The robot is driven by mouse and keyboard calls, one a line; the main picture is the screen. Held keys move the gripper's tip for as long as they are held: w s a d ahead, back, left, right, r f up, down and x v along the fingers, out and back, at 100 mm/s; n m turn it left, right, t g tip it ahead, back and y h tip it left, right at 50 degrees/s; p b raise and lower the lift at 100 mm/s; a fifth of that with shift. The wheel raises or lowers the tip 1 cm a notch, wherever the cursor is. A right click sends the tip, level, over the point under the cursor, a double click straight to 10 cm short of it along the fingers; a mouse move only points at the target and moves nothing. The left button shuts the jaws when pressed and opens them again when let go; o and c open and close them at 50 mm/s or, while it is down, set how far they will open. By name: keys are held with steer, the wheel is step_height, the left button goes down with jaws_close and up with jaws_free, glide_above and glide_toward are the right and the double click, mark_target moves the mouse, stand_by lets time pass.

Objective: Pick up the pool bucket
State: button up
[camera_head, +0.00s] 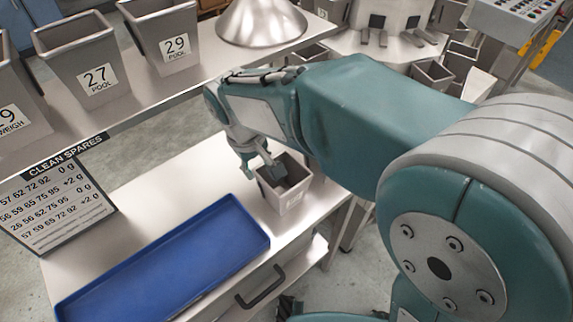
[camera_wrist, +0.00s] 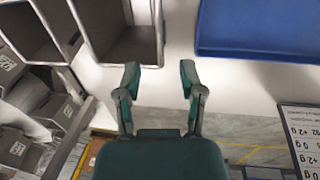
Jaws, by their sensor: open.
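Two steel buckets marked POOL, number 27 (camera_head: 77,62) and number 29 (camera_head: 167,40), stand upright on the upper shelf in the head view. Another steel bucket (camera_head: 294,205) stands on the white bench below my gripper (camera_head: 261,172); its label is too small to read. In the wrist view my gripper (camera_wrist: 159,80) is open with nothing between its fingers. One finger overlaps the near rim of a bucket (camera_wrist: 146,45), and the other is to the right of it. I cannot tell whether the finger is inside the bucket or touches it.
A blue tray (camera_head: 165,265) lies on the bench left of the bucket. A CLEAN SPARES sign (camera_head: 60,195) hangs at the left. A bucket marked WEIGH (camera_head: 18,105) is at the shelf's left end. A steel cone (camera_head: 262,22) and more machine buckets are behind.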

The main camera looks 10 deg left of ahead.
glide_above(268, 197)
steer(key=f, duration=0.4)
steer(key=shift+s+a+f, duration=0.2)
steer(key=shift+s+f, duration=0.05)
steer(key=shift+f, duration=0.1)
steer(key=shift+w+d+f, duration=0.1)
steer(key=shift+w+f, duration=0.05)
steer(key=shift+f, duration=1.35)
steer(key=shift+w+d+f, duration=0.1)
steer(key=shift+f, duration=1.35)
steer(key=shift+f, duration=0.2)
jaws_close()
